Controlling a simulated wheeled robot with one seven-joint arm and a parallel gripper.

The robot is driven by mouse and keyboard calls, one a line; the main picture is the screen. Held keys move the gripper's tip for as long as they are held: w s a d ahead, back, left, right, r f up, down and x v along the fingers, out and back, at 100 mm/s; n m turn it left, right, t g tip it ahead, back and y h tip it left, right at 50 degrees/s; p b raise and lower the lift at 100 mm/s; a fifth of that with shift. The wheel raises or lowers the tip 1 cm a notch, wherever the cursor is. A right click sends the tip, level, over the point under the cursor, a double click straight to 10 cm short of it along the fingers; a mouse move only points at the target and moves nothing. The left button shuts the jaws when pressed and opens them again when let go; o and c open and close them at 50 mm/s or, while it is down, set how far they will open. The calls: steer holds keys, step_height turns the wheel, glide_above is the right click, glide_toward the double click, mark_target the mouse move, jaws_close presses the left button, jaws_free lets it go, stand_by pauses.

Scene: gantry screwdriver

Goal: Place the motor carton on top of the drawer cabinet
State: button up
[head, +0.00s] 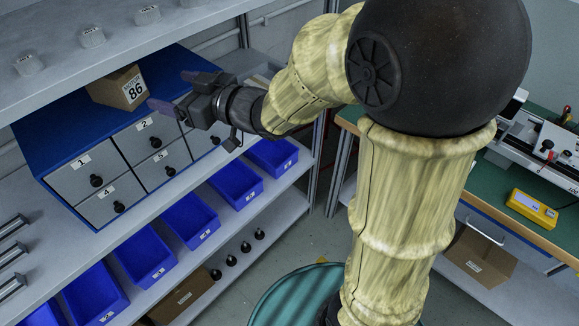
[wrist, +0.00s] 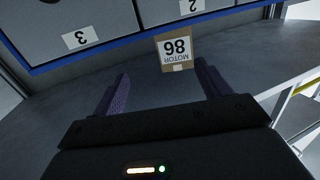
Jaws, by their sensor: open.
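The motor carton (head: 118,88) is a small brown box with a white label reading 86. It appears to rest upright on the blue top of the drawer cabinet (head: 50,124), near the front edge above drawers 1 and 2. My gripper (head: 168,90) is open and empty, just right of the carton in the head view, its fingers pointing at it. In the wrist view the carton (wrist: 175,52) appears upside down, ahead of and between the spread fingers (wrist: 160,88), apparently clear of them. The cabinet's drawer fronts (wrist: 90,20) show there upside down too.
A shelf (head: 150,40) with several small labelled cylinders hangs above the cabinet. Several blue bins (head: 190,219) line the shelf below. A green-topped bench (head: 490,190) with a yellow device (head: 532,209) stands at right. The cabinet top right of the carton looks clear.

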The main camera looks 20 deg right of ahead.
steer(key=d+f+m+g+h, duration=0.1)
steer(key=d+f+m+h, duration=0.5)
steer(key=d+f+h, duration=0.75)
steer(key=s+d+f+m+g, duration=0.2)
steer(key=s+d+f+g, duration=0.1)
steer(key=s, duration=0.4)
steer(key=s+d+f+m+g, duration=0.1)
steer(key=s+d+f+g, duration=0.2)
steer(key=s, duration=0.4)
steer(key=shift+d+f+m+g, duration=0.3)
steer(key=shift+d+m+g, duration=0.1)
steer(key=shift+d+g, duration=0.55)
